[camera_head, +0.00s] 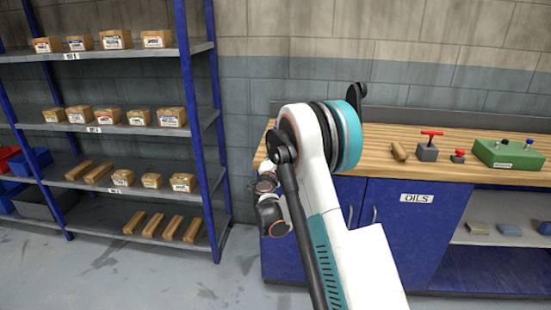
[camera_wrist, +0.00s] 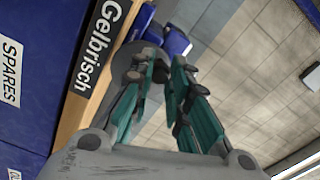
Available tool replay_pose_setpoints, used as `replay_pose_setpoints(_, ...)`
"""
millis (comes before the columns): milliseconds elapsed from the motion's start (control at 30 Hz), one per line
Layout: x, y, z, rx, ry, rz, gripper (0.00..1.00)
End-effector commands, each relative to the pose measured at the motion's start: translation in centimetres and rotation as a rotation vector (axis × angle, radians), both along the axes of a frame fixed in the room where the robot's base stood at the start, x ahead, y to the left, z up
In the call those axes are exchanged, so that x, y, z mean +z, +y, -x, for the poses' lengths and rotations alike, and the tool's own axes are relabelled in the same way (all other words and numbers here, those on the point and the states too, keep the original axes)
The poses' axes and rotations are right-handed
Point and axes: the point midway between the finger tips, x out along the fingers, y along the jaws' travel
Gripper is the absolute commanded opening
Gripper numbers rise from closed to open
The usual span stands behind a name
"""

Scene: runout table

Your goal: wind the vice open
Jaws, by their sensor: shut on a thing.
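The vice (camera_wrist: 176,42) shows in the wrist view as blue parts at the bench edge, beyond my fingertips. A grey rounded metal part (camera_wrist: 128,62) sits beside my left finger and partly behind it. My gripper (camera_wrist: 163,70) has its teal fingers close together at the vice, shut on its handle. The handle itself is mostly hidden between and behind the fingers, so its angle cannot be told. In the head view my arm hides the vice and my gripper.
The wooden bench top (camera_head: 375,139) runs right over a blue OILS cupboard (camera_head: 410,225). On it are a grey block with a red T-handle (camera_head: 428,151) and a green box (camera_head: 510,154). A blue-framed shelf rack (camera_head: 190,125) with cartons stands left. Floor between them is clear.

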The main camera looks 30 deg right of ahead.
Motion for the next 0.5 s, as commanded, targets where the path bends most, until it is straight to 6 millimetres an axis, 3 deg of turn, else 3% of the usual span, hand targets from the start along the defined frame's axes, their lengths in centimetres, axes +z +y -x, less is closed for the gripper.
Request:
replay_pose_setpoints(267, -0.04, -0.02, 0.0, -0.001, 0.005, 0.008, 0.0)
replay_pose_setpoints(500, -0.7, 0.15, -0.12, -0.001, 0.123, 0.183, 0.0)
